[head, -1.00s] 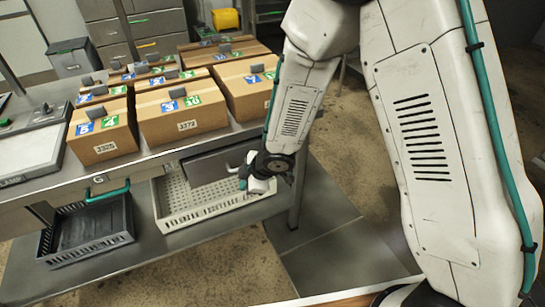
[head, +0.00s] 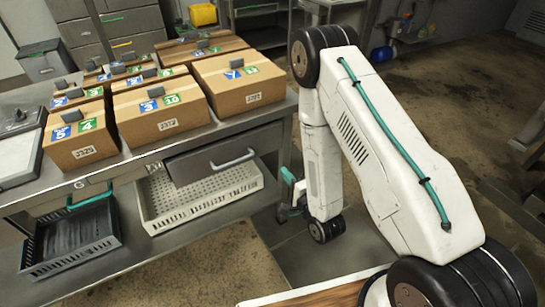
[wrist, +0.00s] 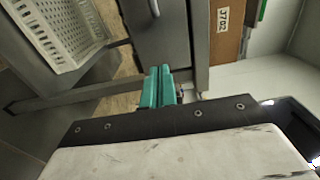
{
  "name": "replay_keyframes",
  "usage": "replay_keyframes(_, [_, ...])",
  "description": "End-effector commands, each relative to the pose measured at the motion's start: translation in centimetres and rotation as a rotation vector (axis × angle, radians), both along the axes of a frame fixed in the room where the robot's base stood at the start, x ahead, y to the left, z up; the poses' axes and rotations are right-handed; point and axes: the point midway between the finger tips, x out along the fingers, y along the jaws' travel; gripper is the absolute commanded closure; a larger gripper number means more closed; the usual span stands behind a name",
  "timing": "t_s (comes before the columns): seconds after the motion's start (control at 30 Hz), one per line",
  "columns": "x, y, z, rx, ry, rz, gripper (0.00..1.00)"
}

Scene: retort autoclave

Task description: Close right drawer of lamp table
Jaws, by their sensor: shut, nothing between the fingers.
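The lamp table (head: 140,158) is a grey metal bench with a right drawer (head: 195,165), which has a dark grey front and a pale bar handle (head: 233,159). The drawer front seems to stand a little proud of the bench edge; how far is hard to tell. In the wrist view the drawer front (wrist: 170,45) and its handle (wrist: 154,8) show beyond the fingers. My gripper (head: 288,178) is beside the bench's right end, right of the handle and apart from it. Its teal fingers (wrist: 157,88) are shut and empty.
Several cardboard boxes (head: 168,121) stand on the bench. A white perforated crate (head: 205,205) and a black crate (head: 75,240) sit on the lower shelf. A teal handle (head: 90,196) is on the bench's left part. Floor (head: 225,262) in front is clear.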

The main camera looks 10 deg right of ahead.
Motion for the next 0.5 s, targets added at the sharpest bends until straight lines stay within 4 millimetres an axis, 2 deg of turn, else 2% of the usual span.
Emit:
replay_keyframes(0.17, [2.4, 0.7, 0.2, 0.001, -0.005, 0.001, 1.00])
replay_keyframes(0.5, [9.3, 2.8, 0.1, 0.000, -0.004, 0.003, 1.00])
